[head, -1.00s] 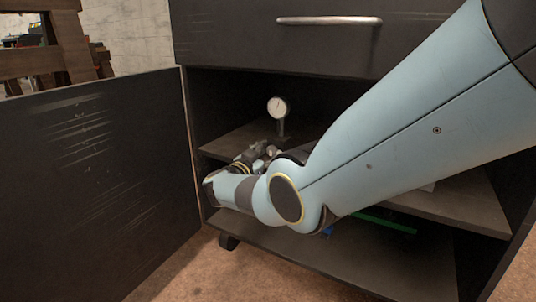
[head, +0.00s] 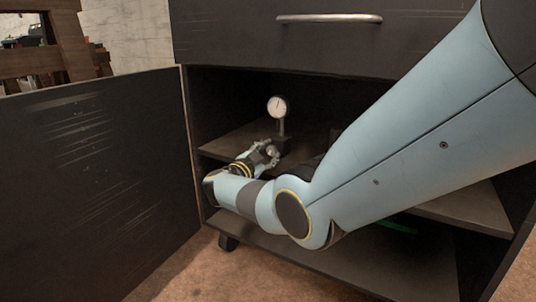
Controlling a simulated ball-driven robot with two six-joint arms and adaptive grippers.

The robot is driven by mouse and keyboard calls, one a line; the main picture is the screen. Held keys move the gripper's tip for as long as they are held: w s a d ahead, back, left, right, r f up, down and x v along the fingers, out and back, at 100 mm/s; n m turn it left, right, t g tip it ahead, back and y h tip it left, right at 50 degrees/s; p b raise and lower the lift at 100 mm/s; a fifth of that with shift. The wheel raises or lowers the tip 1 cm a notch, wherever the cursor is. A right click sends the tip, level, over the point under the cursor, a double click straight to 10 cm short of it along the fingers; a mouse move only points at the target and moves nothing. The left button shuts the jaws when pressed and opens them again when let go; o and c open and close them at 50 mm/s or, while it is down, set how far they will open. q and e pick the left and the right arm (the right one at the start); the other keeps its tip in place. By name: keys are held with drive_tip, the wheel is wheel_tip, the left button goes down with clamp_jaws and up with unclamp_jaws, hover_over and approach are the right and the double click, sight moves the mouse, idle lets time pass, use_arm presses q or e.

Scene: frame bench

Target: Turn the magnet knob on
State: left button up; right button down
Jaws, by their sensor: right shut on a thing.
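A dial gauge (head: 277,107) with a round white face stands upright on a dark post on the cabinet's upper shelf. The post's lower end, where a magnet base and knob would sit, is behind my right gripper (head: 271,152), so I cannot make out the knob. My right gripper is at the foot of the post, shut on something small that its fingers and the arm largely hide. My left gripper is not in view.
The dark cabinet has a shelf (head: 232,142) and a lower floor (head: 345,268). Its open door (head: 95,190) fills the left side. A closed drawer (head: 235,35) with a metal handle (head: 330,18) is above. A green object (head: 398,227) lies low, partly behind my arm.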

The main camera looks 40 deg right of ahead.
drive_tip(key=c, duration=1)
unclamp_jaws()
drive_tip(key=shift+a+f, duration=0.1)
drive_tip(key=v, duration=1.1)
drive_tip(key=shift+s+a, duration=0.15)
drive_tip(key=shift+a, duration=0.25)
